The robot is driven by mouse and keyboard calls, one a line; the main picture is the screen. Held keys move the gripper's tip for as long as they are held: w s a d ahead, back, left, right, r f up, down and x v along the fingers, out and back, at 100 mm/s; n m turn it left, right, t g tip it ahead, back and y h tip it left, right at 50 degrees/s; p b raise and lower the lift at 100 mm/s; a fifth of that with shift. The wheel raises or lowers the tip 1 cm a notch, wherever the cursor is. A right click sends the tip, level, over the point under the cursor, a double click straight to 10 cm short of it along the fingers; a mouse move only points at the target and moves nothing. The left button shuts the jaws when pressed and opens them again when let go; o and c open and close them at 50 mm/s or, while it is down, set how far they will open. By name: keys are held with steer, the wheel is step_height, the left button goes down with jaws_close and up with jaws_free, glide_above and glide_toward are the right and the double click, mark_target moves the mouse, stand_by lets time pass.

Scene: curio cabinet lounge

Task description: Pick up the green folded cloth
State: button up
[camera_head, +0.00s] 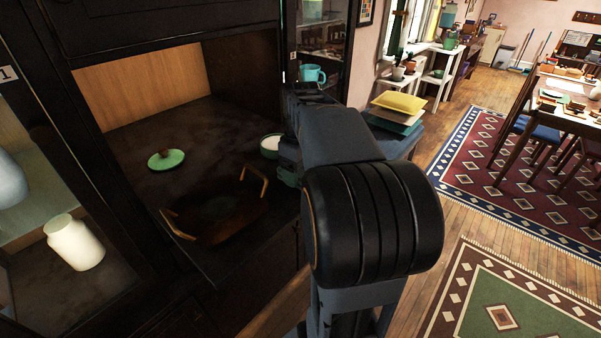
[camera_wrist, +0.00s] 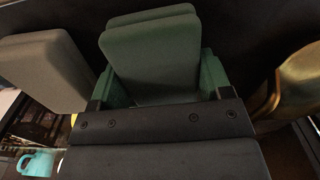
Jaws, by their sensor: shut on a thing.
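The green folded cloth (camera_wrist: 152,45) shows in the wrist view as a soft, layered, rounded block. My gripper (camera_wrist: 158,84) is shut on it, with one green finger pad on each side and the cloth standing out beyond them. In the head view my arm covers most of the gripper, beside the right side of the cabinet niche. A small green patch shows there, but I cannot tell whether it is cloth or finger.
A teal mug (camera_head: 313,75) stands behind glass. A grey block (camera_wrist: 45,72) is left in the wrist view.

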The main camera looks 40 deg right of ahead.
steer(key=shift+r, duration=0.5)
step_height(320, 180, up, 2)
steer(key=shift+r, duration=0.15)
steer(key=s+a+r, duration=0.8)
steer(key=a+r, duration=0.1)
steer(key=a, duration=0.2)
steer(key=shift+a+r, duration=0.25)
steer(key=shift+r, duration=0.1)
